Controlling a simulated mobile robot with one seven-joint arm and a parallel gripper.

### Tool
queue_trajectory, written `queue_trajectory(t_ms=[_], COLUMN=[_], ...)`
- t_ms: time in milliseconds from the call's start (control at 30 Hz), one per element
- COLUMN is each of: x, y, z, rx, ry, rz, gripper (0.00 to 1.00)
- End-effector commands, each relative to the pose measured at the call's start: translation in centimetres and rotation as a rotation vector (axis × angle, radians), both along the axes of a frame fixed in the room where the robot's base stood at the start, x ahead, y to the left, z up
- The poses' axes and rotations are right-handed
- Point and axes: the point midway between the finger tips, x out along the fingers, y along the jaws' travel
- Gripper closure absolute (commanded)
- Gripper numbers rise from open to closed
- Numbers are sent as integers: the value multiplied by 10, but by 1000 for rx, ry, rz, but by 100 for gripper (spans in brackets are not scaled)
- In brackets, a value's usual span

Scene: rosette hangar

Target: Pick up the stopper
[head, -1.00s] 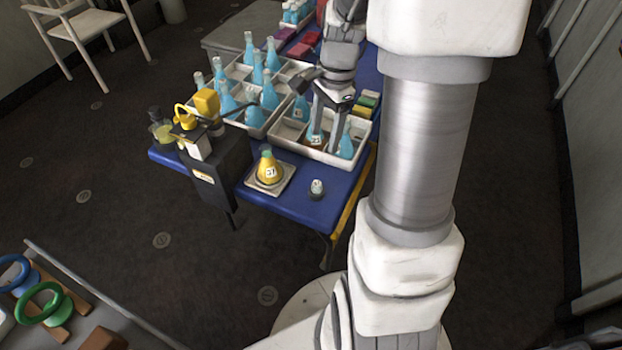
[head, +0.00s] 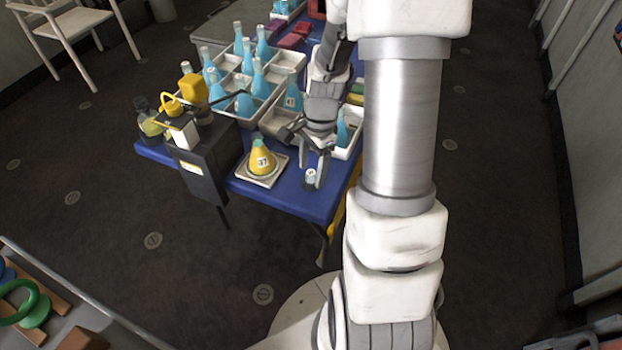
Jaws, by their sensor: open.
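The stopper (head: 310,180) is a small grey piece with a pale label, standing upright near the front right edge of the blue table (head: 285,204). My gripper (head: 316,172) is open and points down at the stopper. Its fingers reach down close around the stopper and partly overlap it in the head view. I cannot tell whether they touch it.
A yellow flask (head: 260,160) stands on a square pad left of the stopper. A black stand with yellow parts (head: 205,165) is at the left edge. Crates with blue flasks (head: 262,84) fill the table behind. The table's front edge is near.

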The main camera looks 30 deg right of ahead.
Motion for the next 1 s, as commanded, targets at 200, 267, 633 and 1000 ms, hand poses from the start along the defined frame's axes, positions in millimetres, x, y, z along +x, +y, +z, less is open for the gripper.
queue_trajectory(t_ms=[200, 267, 633, 1000], x=[0, 0, 0, 0], y=[0, 0, 0, 0], z=[-1, -1, -1, 1], rx=[0, 0, 0, 0], ry=[-1, 0, 0, -1], rz=[0, 0, 0, 0], gripper=[30, 37, 100, 100])
